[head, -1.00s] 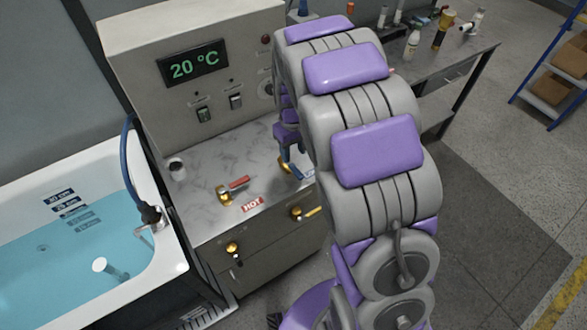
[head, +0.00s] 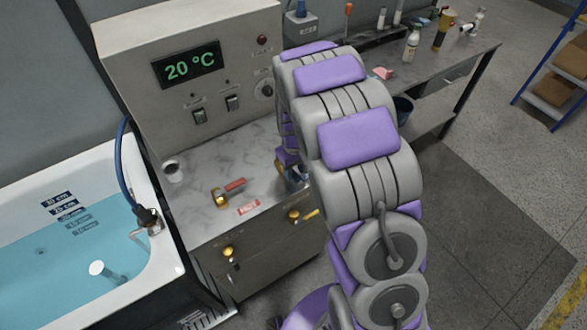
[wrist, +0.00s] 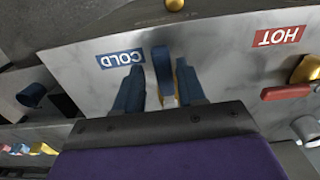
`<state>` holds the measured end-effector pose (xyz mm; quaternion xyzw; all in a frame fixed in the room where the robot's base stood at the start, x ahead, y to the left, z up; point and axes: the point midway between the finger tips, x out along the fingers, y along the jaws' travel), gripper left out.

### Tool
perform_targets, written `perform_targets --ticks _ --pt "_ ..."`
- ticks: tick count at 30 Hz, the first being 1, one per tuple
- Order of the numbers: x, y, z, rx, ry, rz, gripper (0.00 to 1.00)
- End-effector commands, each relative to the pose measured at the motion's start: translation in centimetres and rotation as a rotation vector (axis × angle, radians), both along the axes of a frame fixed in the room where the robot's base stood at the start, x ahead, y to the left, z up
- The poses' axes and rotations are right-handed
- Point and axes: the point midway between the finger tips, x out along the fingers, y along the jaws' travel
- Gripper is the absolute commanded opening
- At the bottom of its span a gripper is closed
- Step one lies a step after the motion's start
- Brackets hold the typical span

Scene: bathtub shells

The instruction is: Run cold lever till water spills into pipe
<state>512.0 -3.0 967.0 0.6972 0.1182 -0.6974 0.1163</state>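The blue cold lever (wrist: 161,70) stands beside the COLD label (wrist: 122,58) in the wrist view. My gripper (wrist: 160,88) is open, with one blue finger on each side of the lever. A gap shows between the left finger and the lever; the right finger is close to its brass part, and contact cannot be told. In the head view my gripper (head: 290,166) is low over the counter, and my arm hides most of the cold lever. A white pipe (head: 97,268) stands in the blue water (head: 60,285) of the bathtub (head: 178,266). Whether water enters it cannot be told.
The red hot lever (head: 235,185) with its brass valve sits left of my gripper, near the HOT label (head: 248,208). A panel (head: 130,60) reading 20 °C rises behind the marble counter (head: 200,160). A blue hose (head: 124,170) reaches the tub rim. A workbench (head: 450,60) stands at right.

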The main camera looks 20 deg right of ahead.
Motion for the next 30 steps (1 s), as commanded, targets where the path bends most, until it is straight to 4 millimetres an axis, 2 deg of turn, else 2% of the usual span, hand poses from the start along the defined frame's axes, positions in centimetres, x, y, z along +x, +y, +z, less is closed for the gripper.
perform_targets --ticks 2,12,30 --pt "0.00 0.17 0.00 -0.002 0.000 0.001 0.32" --pt "0.10 0.42 0.00 -0.004 -0.001 0.002 0.00" --pt "0.30 0.23 0.07 -0.003 -0.004 0.025 0.00"
